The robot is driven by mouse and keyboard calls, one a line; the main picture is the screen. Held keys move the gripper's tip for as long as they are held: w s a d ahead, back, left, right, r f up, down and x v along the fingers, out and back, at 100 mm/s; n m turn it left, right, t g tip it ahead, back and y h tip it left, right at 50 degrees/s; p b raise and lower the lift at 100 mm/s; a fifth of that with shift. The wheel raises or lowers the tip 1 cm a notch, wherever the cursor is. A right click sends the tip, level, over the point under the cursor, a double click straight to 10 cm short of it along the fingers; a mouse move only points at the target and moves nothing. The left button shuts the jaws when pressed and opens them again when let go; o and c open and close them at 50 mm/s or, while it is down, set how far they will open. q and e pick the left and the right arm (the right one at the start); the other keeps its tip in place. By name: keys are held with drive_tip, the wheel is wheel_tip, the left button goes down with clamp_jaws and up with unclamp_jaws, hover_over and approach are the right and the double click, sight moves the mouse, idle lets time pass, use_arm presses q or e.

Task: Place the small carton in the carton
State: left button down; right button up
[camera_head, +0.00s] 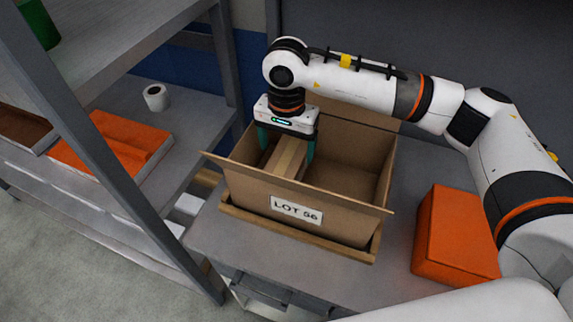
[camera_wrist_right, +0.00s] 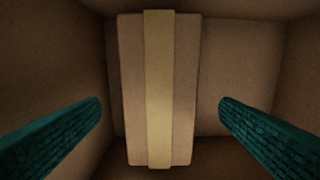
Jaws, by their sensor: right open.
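The large open carton (camera_head: 330,225) stands on the grey table with a "LOT 56" label on its front and its flaps folded out. The small carton (camera_head: 288,158), brown with a pale tape strip, is inside it on the left side. In the right wrist view the small carton (camera_wrist_right: 132,90) lies between the fingers with a gap on each side. My right gripper (camera_head: 286,150) is open, pointing down into the large carton, with its teal fingers on either side of the small carton. The small carton's lower part is hidden by the front wall. My left gripper is not in view.
An orange box (camera_head: 455,235) stands on the table right of the large carton. Bare table (camera_head: 225,230) shows at the front left.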

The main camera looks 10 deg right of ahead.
drive_tip(key=shift+r, duration=1.5)
